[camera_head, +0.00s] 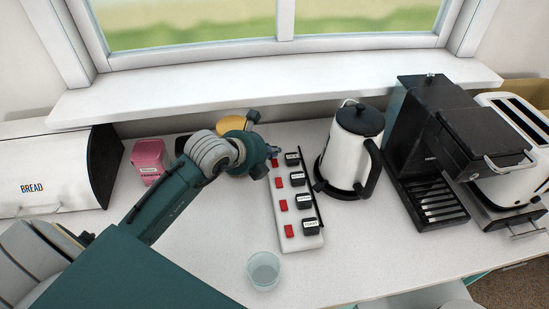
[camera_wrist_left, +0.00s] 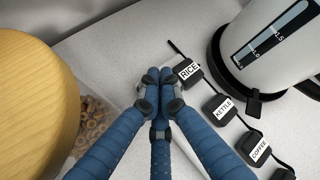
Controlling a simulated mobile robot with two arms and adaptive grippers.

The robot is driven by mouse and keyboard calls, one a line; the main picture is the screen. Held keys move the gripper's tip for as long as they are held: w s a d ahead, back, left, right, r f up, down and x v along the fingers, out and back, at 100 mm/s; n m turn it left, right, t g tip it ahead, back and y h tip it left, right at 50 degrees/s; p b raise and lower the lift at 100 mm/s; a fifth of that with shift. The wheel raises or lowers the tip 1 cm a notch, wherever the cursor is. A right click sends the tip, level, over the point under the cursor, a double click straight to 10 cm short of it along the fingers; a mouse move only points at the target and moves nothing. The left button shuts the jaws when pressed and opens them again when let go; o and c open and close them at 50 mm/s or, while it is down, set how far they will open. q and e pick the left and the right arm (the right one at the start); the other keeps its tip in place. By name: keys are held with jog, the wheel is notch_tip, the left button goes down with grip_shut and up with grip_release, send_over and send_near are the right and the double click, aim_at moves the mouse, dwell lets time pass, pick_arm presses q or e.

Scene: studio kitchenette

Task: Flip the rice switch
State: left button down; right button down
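A white power strip (camera_head: 287,242) lies on the counter with a row of red switches and black labelled plugs. The RICE plug (camera_wrist_left: 188,72) shows in the wrist view at the far end of the row. The red switch at the strip's far end (camera_head: 275,163), beside that plug, is partly in view in the head view. My left gripper (camera_head: 271,153) is over this far end, its fingertips close to the switch; I cannot tell whether they touch it. In the wrist view the blue fingers (camera_wrist_left: 158,78) are pressed together, empty, and hide the switch. My right gripper is not in view.
A kettle (camera_head: 350,150) stands right of the strip, with a coffee machine (camera_head: 425,150) and toaster (camera_head: 515,185) beyond. A wooden-lidded jar (camera_wrist_left: 35,100) is close left of the fingers. A glass (camera_head: 264,271) stands near the strip's front end. A pink tin (camera_head: 150,160) and bread box (camera_head: 50,170) are left.

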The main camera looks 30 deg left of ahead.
aim_at(272, 163)
pick_arm(q)
jog(key=shift+r, duration=0.1)
jog(key=r+p, duration=0.3)
jog(key=r, duration=0.2)
jog(key=shift+s+d+p, duration=0.2)
jog(key=shift+p, duration=0.15)
jog(key=shift+s+f, duration=0.1)
jog(key=shift+f, duration=0.1)
